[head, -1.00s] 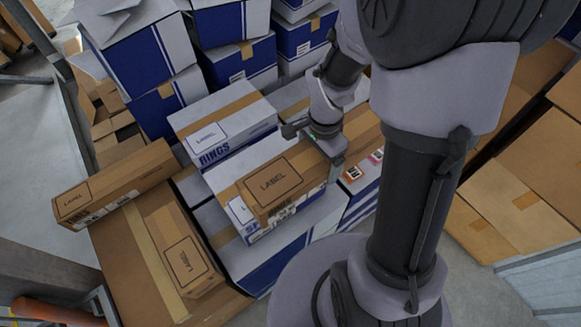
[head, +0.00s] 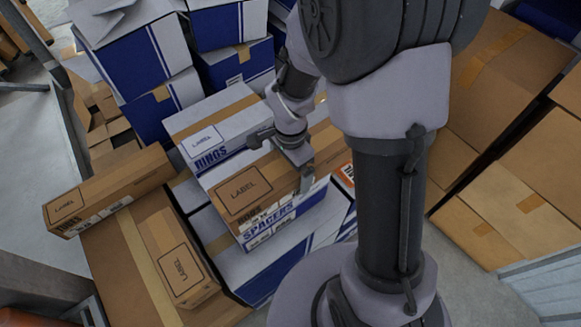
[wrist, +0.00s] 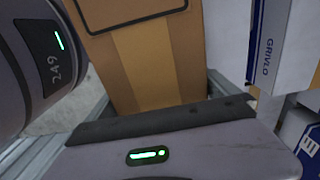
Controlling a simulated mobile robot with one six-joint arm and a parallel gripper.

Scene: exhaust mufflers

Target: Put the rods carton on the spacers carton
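The rods carton (head: 275,172) is a long brown box with a label on top. In the head view it lies level, directly over the white and blue spacers carton (head: 283,217), whose lettered side shows below it. I cannot tell whether the two touch. My gripper (head: 283,157) is across the rods carton, with one finger at its near long side and the other at its far side, shut on it. In the wrist view the brown carton (wrist: 150,60) fills the middle, against a dark finger bar. The top of the spacers carton is hidden.
The white and blue rings carton (head: 212,125) stands close behind at the left. Two long brown cartons lie at the left, one crosswise (head: 105,190) and one lengthwise (head: 178,260). Blue and white boxes (head: 130,60) are stacked behind. Brown boxes (head: 510,215) stand at the right.

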